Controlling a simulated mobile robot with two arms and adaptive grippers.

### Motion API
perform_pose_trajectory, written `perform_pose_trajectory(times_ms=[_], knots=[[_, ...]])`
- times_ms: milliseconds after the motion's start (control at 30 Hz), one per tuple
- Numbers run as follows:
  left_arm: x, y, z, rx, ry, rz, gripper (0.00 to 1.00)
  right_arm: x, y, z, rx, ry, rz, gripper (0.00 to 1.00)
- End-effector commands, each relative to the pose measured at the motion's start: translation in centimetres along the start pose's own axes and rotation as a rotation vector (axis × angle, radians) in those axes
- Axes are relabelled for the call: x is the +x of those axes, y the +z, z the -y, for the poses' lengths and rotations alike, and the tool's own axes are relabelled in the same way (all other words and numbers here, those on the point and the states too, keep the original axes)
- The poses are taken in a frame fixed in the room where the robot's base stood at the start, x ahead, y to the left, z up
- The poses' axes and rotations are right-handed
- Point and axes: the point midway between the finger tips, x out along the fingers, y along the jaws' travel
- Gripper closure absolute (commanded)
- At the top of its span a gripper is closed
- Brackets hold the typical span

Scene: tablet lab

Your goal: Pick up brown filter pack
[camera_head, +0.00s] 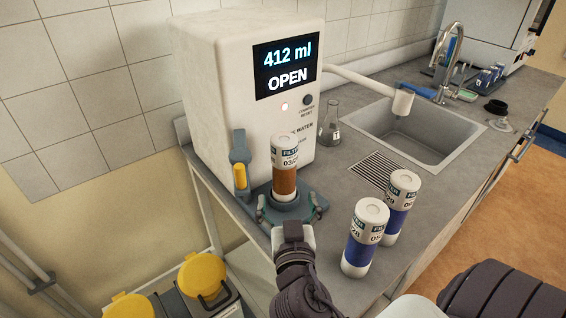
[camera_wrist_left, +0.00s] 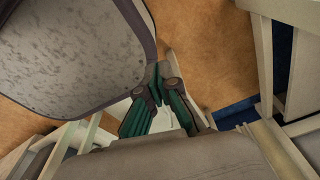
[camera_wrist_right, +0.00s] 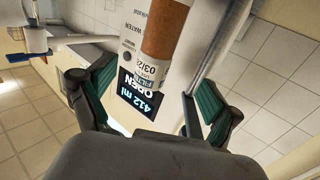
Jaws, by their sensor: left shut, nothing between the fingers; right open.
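The brown filter pack (camera_head: 285,181) is a white cylinder with a brown band. It stands upright at the front of the white water machine (camera_head: 225,85), whose screen reads 412 ml and OPEN. My right gripper (camera_head: 290,205) is open at the pack's lower part, its wrist on the near side. In the right wrist view, the pack (camera_wrist_right: 164,32) shows between and beyond the spread fingers (camera_wrist_right: 155,88). Contact cannot be made out. My left gripper (camera_wrist_left: 160,72) is shut and empty in the left wrist view, away from the counter top.
Two blue-banded filter packs (camera_head: 365,240) (camera_head: 400,207) stand upright to the right of my right gripper. A lever with a yellow grip (camera_head: 240,176) is left of the brown pack. A glass flask (camera_head: 330,125) and sink (camera_head: 415,135) lie behind. Yellow-lidded bins (camera_head: 203,274) stand below left.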

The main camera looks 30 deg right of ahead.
Motion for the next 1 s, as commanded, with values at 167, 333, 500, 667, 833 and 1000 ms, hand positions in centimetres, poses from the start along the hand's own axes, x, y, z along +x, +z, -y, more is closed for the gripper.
perform_pose_trajectory(times_ms=[167, 333, 500, 667, 833, 1000], knots=[[-2.0, 3.4, 0.3, 0.003, -0.003, 0.053, 1.00, 3.8, -0.6, -0.1, -0.005, 0.001, -0.004, 0.10], [-2.7, 4.3, 0.3, 0.003, -0.003, 0.067, 1.00, 6.0, -0.3, 0.0, -0.003, 0.000, -0.002, 0.10], [-3.2, 2.9, 0.4, 0.003, -0.004, 0.047, 1.00, 7.1, -0.4, -0.1, -0.003, 0.000, -0.001, 0.10], [-4.9, 0.8, 0.3, 0.001, -0.003, 0.019, 1.00, 9.6, -0.9, -0.3, -0.008, 0.001, -0.002, 0.10], [-5.4, 0.8, 0.1, 0.001, 0.000, 0.020, 1.00, 11.4, -0.5, -0.2, -0.003, 0.000, 0.000, 0.10], [-5.3, 1.4, -0.1, 0.001, 0.002, 0.029, 1.00, 11.8, -0.2, -0.3, -0.002, 0.000, 0.002, 0.10]])
